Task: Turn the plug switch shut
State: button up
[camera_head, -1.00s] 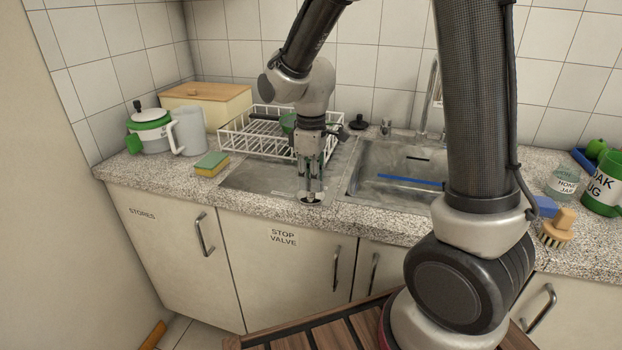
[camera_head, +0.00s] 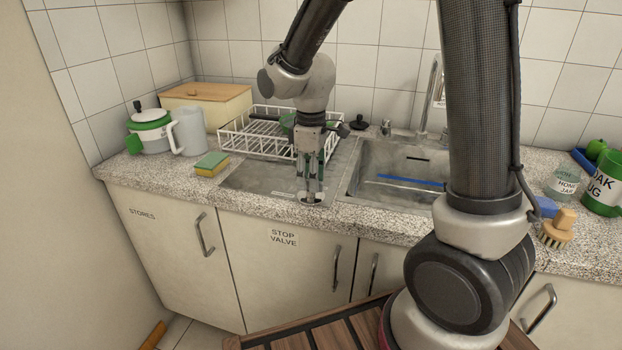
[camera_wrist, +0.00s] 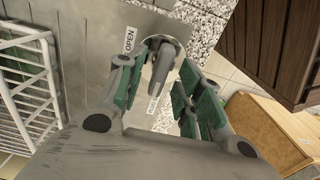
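The plug switch (camera_wrist: 163,62) is a grey lever on a round metal base, set in the draining board near the counter's front edge. In the wrist view its lever stands between my two green-padded fingers. An "OPEN" label (camera_wrist: 129,40) lies to its left, and a second label (camera_wrist: 154,103), too small to read, is partly seen below it. My gripper (camera_wrist: 163,72) is open around the lever; I cannot tell whether a pad touches it. In the head view my gripper (camera_head: 312,194) points down at the switch, and the fingers hide most of the lever.
A white dish rack (camera_head: 240,142) stands just behind my gripper. A sponge (camera_head: 211,164) and a jug (camera_head: 189,131) are to the left. The sink (camera_head: 365,180) is to the right, with a blue strip in it. A "STOP VALVE" cupboard door (camera_head: 290,275) is below.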

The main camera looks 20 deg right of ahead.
notch_tip(320, 180, up, 11)
dwell(0.3)
jog(key=shift+r, duration=0.1)
jog(key=s+d+r+m+t, duration=0.2)
jog(key=s+d+m, duration=0.3)
jog(key=s+d, duration=0.2)
jog(key=s+d+r+m+t, duration=0.2)
jog(key=s+d+m, duration=0.4)
jog(key=s, duration=0.6)
jog(key=shift+s+d+r, duration=0.15)
jog(key=shift+s+d, duration=0.1)
jog(key=shift+d, duration=0.55)
